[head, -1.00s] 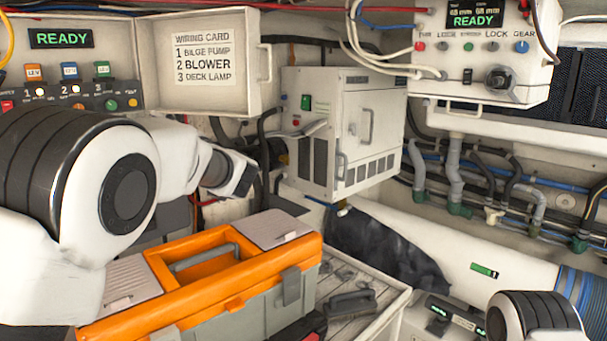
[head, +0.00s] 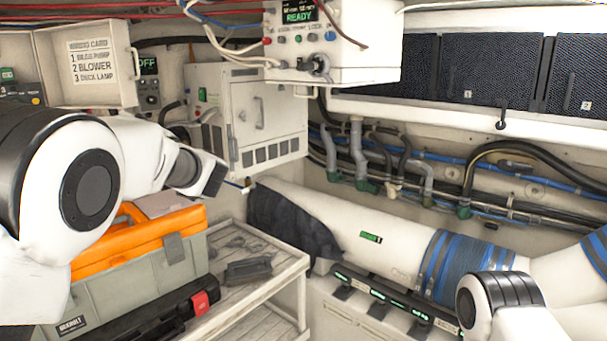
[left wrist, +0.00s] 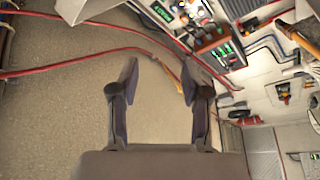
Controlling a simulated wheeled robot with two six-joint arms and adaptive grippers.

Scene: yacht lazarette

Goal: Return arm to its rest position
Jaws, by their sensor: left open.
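My left arm (head: 160,155) comes in from the left in the head view, bent, with its white and black joints in front of the toolbox. Its dark end lies in front of the grey-white cabinet's lower left side; the fingers cannot be made out there. In the left wrist view my left gripper (left wrist: 157,80) is open, its two dark fingers apart with nothing between them. A bare beige surface (left wrist: 75,110) and a red cable (left wrist: 75,62) lie beyond the fingers. Part of my right arm (head: 500,305) shows at the lower right of the head view; its gripper is out of frame.
The white cabinet (head: 262,125) and control box (head: 345,45) stand behind. A wide white duct (head: 330,218) and several pipes (head: 358,150) run along the right.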

